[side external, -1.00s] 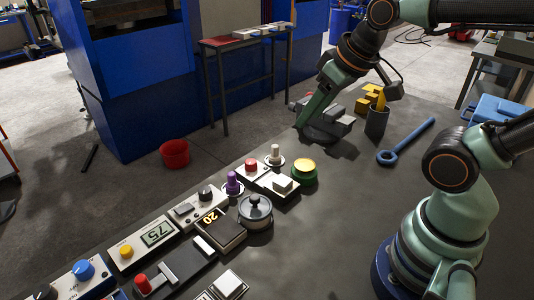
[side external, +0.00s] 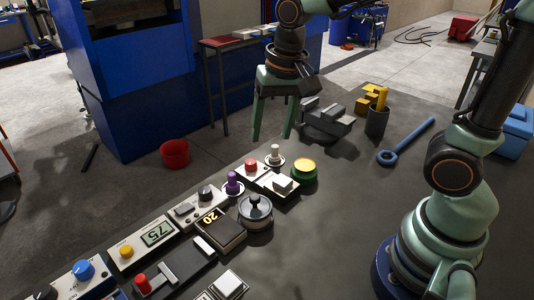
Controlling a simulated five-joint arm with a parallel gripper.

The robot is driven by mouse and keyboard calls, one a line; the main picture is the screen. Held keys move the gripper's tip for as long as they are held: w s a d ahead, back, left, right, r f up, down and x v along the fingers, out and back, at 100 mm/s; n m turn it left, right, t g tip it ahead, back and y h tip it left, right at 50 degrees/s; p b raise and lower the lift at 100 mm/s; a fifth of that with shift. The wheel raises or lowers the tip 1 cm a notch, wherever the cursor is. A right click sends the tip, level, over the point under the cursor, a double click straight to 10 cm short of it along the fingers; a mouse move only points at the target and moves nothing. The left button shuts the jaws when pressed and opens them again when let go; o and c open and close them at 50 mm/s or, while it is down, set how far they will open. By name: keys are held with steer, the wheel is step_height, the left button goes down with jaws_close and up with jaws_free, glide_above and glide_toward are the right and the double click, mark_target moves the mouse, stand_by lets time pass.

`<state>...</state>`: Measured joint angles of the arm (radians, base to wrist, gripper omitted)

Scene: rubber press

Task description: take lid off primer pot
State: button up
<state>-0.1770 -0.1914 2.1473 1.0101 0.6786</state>
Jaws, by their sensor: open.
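A squat grey pot (side external: 256,220) stands on the dark bench, right of the black block marked 20. A lid with a dark round knob (side external: 255,201) sits on top of it; I take it to be the primer pot. My gripper (side external: 272,136) is open and empty, its two green fingers pointing down and apart. In the picture it is above and slightly right of the pot, clear of the lid. It appears to be beyond the pot, but its exact height and depth are hard to tell.
Near the pot are a green base with a yellow button (side external: 304,167), a purple knob (side external: 233,181), a pale knob (side external: 275,153) and a red button (side external: 251,165). A grey fixture (side external: 327,119), a dark cup (side external: 377,122) and a blue ring wrench (side external: 406,143) lie farther off. The bench right of the pot is clear.

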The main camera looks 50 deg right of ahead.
steer(key=w+a+f+m+g, duration=0.2)
steer(key=a+f+m, duration=0.1)
glide_above(255, 197)
steer(key=f, duration=0.7)
steer(key=shift+a+f, duration=0.25)
steer(key=shift+f, duration=0.1)
steer(key=shift+d+f, duration=0.2)
steer(key=shift+f, duration=2.5)
jaws_close()
